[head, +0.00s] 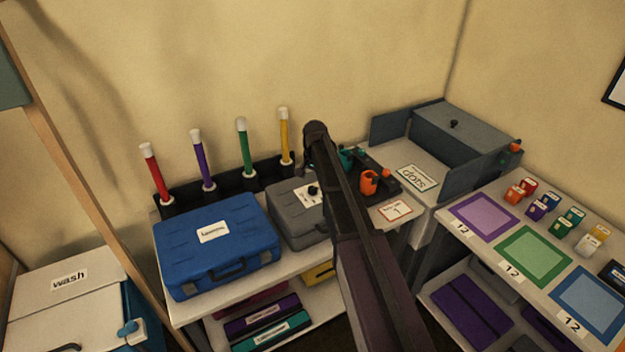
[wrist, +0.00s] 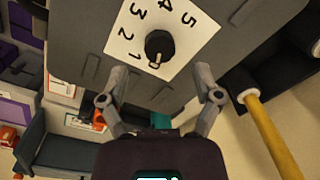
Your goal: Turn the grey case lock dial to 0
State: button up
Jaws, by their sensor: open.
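The grey case (head: 292,228) stands on the shelf top beside the blue case, its right part hidden by my arm in the head view. Its black lock dial (head: 313,189) sits on a white label; the dial (wrist: 160,46) shows larger in the wrist view. The white number card (wrist: 192,38) around it reads 1 to 5, with a small mark at the dial's lower edge that I cannot read surely. My gripper (wrist: 162,74) is open and empty, fingers apart on either side below the dial, not visibly touching it. The gripper is not clearly seen in the head view.
A blue case (head: 215,265) stands left of the grey case. Several coloured tubes, such as the yellow one (head: 285,140), rise behind in a black rack. An orange item (head: 369,182) and a grey open-sided bin (head: 465,135) are to the right.

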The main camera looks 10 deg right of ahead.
aim_at(314, 189)
jog(key=shift+r+p, duration=4.7)
jog(key=shift+r, duration=0.25)
jog(key=s+f+n+b, duration=0.2)
jog(key=s+f+b, duration=0.4)
jog(key=s, duration=0.4)
jog(key=s+f+n+b, duration=0.3)
jog(key=s+f+b, duration=0.2)
jog(key=s, duration=0.5)
jog(key=s+f+n+b, duration=0.2)
jog(key=s+f+b, duration=0.4)
jog(key=s, duration=0.4)
jog(key=shift+a+f+b, duration=0.35)
jog(key=shift+a+b, duration=0.05)
jog(key=shift+a, duration=0.05)
jog(key=shift+a, duration=0.1)
